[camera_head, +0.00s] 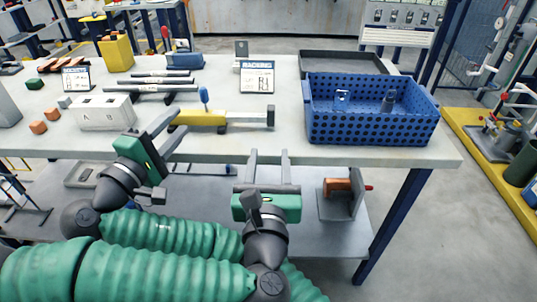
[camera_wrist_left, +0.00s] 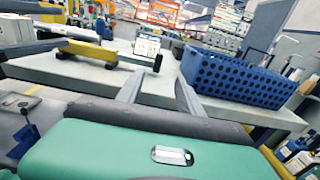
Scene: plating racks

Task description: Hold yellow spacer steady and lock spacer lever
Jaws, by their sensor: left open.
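The yellow spacer (camera_head: 203,118) lies on the white table with a grey bar running right to an upright dark end piece. A blue-knobbed lever (camera_head: 204,96) stands up from it. The spacer also shows in the left wrist view (camera_wrist_left: 92,50). My right gripper (camera_head: 181,120) reaches in from the lower left, its fingers at the spacer's left end; whether they press on it is unclear. My left gripper (camera_head: 268,155) is open and empty in front of the table's front edge, right of and below the spacer. Its fingers are apart in the wrist view (camera_wrist_left: 158,85).
A blue perforated basket (camera_head: 370,125) stands at the table's right end, with a dark tray (camera_head: 342,64) behind. A sign (camera_head: 257,77) stands behind the spacer. A white A/B block (camera_head: 103,111) is at left. The tabletop between spacer and basket is mostly clear.

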